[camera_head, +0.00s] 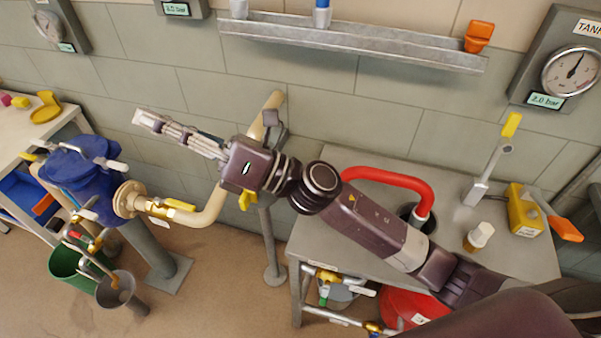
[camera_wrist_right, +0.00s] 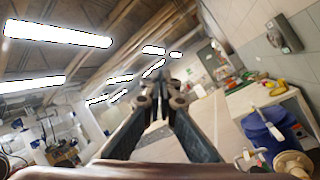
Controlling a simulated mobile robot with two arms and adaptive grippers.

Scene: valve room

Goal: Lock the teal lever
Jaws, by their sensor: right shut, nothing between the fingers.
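I cannot make out a teal lever for certain in either view. A small dark teal sliver (camera_head: 210,136) shows behind my right gripper in the head view; I cannot tell what it belongs to. My right gripper (camera_head: 146,118) is shut and empty, raised in front of the tiled wall and pointing left, above and beyond the blue vessel in the picture. In the right wrist view its fingers (camera_wrist_right: 162,88) come together ahead, with nothing between them. The gripper and its arm hide part of the wall and the beige pipe (camera_head: 210,210). My left gripper is not in view.
A blue vessel (camera_head: 75,185) with valves stands at left beside a white table (camera_head: 45,130). A grey bench (camera_head: 330,235) at right carries a red curved pipe (camera_head: 385,177), an upright yellow-tipped lever (camera_head: 497,155) and a yellow box (camera_head: 523,213). A metal rail (camera_head: 350,42) runs along the wall.

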